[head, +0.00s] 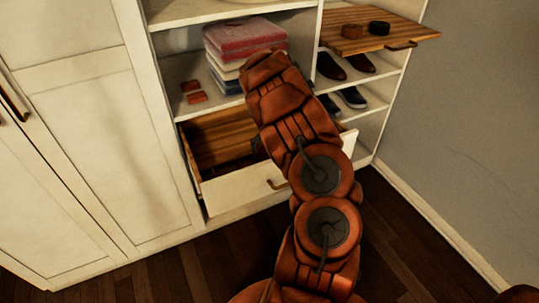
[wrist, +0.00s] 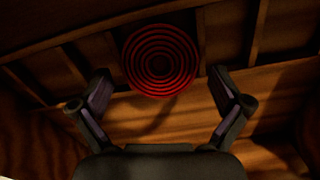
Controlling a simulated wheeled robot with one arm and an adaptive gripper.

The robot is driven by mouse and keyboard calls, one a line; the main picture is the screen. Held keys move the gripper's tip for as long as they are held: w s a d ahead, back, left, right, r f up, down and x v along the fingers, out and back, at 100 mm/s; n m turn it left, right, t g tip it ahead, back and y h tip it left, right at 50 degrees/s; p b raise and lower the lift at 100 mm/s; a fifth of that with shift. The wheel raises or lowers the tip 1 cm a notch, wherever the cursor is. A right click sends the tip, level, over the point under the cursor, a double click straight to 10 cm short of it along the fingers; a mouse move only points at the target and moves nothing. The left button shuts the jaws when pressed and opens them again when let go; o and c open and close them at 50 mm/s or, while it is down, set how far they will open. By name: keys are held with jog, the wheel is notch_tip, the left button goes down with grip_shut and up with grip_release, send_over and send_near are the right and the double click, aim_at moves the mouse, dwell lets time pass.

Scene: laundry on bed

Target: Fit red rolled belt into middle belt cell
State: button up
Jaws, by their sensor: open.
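The red rolled belt (wrist: 160,61) shows in the wrist view as a round coil of rings, lying over the row of wooden belt cells in the open drawer (head: 238,188). It lines up with a cell between two dividers (wrist: 201,28); I cannot tell whether it sits fully down in it. My gripper (wrist: 163,86) is open, its two fingers apart on either side below the coil, not touching it. In the head view my arm hides the belt and most of the gripper.
Folded towels (head: 243,38) and small reddish-brown items (head: 196,97) sit on the shelf above the drawer. A pulled-out wooden board (head: 400,30) at upper right holds dark rolled belts (head: 379,28). Shoes (head: 352,98) stand below it. The dark floor (head: 160,275) in front is clear.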

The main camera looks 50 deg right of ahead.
jog(key=shift+f, duration=1.3)
jog(key=c, duration=1.3)
jog(key=shift+o, duration=0.2)
jog(key=shift+r, duration=0.15)
